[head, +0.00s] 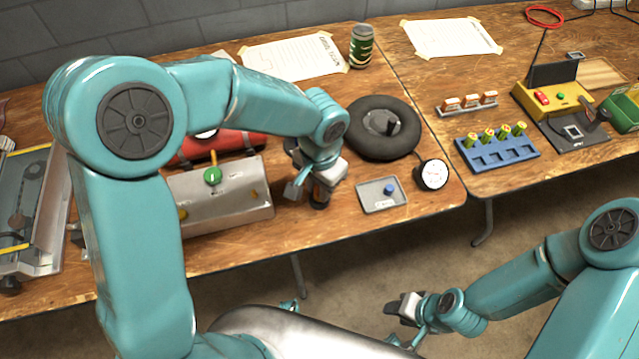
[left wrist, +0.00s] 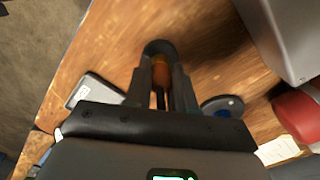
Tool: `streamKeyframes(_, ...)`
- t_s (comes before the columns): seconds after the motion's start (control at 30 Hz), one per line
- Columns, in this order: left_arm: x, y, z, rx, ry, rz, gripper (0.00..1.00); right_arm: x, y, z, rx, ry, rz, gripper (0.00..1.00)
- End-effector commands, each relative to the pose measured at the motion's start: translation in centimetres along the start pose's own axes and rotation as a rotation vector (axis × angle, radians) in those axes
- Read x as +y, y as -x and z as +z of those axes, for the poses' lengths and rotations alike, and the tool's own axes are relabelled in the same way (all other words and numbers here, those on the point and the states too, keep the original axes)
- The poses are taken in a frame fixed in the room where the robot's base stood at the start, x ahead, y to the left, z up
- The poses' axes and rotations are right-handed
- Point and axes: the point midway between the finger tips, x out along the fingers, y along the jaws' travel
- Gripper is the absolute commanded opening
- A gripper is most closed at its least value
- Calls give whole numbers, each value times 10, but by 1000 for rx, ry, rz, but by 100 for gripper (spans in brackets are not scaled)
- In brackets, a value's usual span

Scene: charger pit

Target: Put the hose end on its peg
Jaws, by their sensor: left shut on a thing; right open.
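My left gripper (head: 318,192) is shut on a dark thing with an orange part, seemingly the hose end (head: 320,199), low over the table right of the grey box. In the left wrist view the orange part (left wrist: 160,66) shows between the fingertips, with a black rounded rim beyond it. I cannot tell whether it touches the table. No hose is clearly visible from it. My right gripper (head: 405,307) is open and empty, off the table's front edge.
A red tank (head: 230,146) lies behind the grey box. A black tyre (head: 383,127), a grey tray (head: 371,204) with a blue cap, and a round gauge (head: 432,174) are right of my left gripper. A blue rack (head: 497,154) stands further right. A dark disc (left wrist: 222,105) lies near the fingers.

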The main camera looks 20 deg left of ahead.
Motion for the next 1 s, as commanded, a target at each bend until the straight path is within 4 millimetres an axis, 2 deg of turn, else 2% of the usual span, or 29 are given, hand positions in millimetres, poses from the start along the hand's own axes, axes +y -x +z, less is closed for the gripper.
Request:
streamKeyframes(0.13, 0, -2, 0, 0, 0, 0, 0, 1, -2, 0, 0, 0, 0, 43)
streamKeyframes(0.17, 0, -2, 0, 0, 0, 0, 31, 0, -2, 0, 0, 0, 0, 43)
streamKeyframes(0.23, 0, -2, 0, 0, 0, 0, 54, 0, -1, 0, 0, 0, 0, 43)
streamKeyframes(0.5, 0, -2, 0, 0, 0, 0, 54, 0, -1, 0, 0, 0, 0, 43)
streamKeyframes(0.63, 0, 7, 0, 1, -1, -1, 54, 0, 0, 0, 0, 0, 0, 43)
streamKeyframes(0.77, 0, 33, -1, 5, 1, 0, 54, -2, 5, 0, 0, 0, 0, 43)
streamKeyframes(1.0, 0, 98, -1, 6, 0, 0, 54, -5, 14, 0, 0, 0, 0, 43)
